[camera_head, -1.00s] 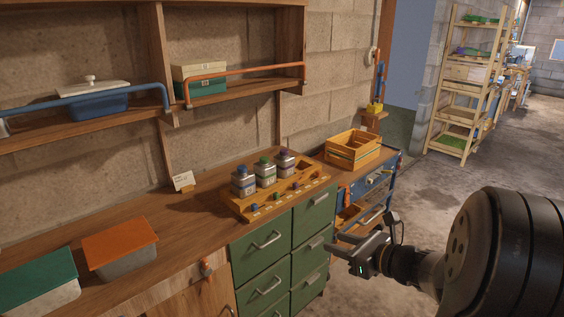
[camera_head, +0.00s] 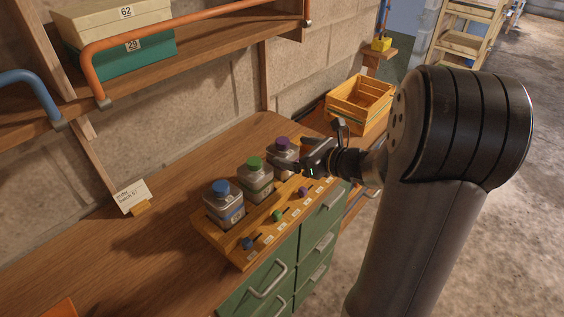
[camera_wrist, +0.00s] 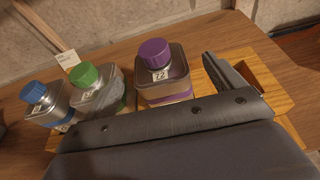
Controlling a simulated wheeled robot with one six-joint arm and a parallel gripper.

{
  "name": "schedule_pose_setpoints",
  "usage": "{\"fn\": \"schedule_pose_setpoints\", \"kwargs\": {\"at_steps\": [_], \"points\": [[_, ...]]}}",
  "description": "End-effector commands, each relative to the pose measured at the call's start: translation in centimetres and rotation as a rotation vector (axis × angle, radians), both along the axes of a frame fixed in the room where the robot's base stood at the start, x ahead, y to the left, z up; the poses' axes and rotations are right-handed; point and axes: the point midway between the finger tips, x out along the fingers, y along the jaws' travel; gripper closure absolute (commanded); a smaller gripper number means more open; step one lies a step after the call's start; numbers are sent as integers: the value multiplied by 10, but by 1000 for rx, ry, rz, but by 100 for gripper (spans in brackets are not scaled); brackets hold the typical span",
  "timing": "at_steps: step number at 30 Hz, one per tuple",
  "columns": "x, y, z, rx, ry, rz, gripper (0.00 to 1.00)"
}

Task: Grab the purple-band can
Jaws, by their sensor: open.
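The purple-band can (camera_head: 283,157) stands upright at the far end of a wooden rack (camera_head: 238,262) on the bench. It has a purple cap, and the wrist view shows this can (camera_wrist: 163,88) with a purple band and a label reading 72. My gripper (camera_head: 303,163) is open right beside the can, on its right side in the head view. In the wrist view one dark finger shows just right of the can; the other finger is hidden. I cannot tell whether the can is between the fingers.
A green-capped can (camera_head: 256,182) and a blue-capped can (camera_head: 224,208) stand in the same rack, close by. Small coloured knobs line its front edge. A wooden crate (camera_head: 360,104) stands beyond. A card (camera_head: 133,197) and a shelf with an orange rail (camera_head: 190,34) are at left.

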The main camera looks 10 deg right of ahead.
Motion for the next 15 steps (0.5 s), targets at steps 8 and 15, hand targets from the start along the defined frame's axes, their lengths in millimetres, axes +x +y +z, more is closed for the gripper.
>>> {"fn": "schedule_pose_setpoints", "kwargs": {"at_steps": [8, 15], "points": [[24, 20, -19, 2, 1, 4, 11], [37, 28, -23, -1, -1, 0, 11]]}}
